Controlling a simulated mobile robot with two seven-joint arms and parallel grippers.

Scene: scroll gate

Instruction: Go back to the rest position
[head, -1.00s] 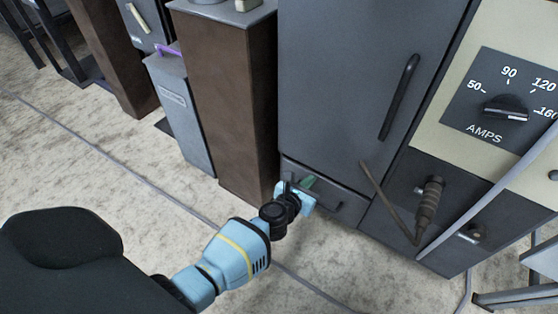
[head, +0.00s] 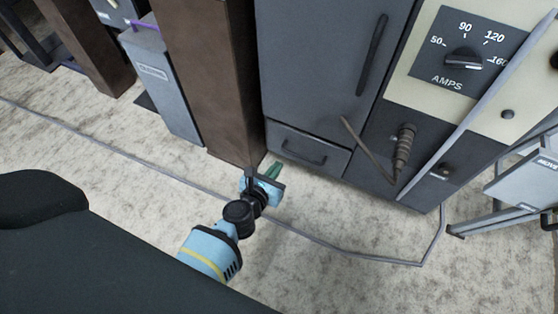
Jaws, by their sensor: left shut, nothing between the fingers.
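My left gripper (head: 270,173) is at the lower middle of the head view, at the end of a light blue and black arm. Its green-tipped fingers are shut with nothing between them. It shows in front of the carpet, just below the foot of the brown column and the grey cabinet, and appears apart from both. My right gripper does not show.
A grey cabinet (head: 325,60) with a black handle and a lower drawer (head: 308,148) stands ahead. Right of it is a panel with an AMPS dial (head: 463,60). A brown column (head: 212,80) stands left. A cable (head: 120,152) crosses the carpet. A grey metal frame (head: 520,190) stands at right.

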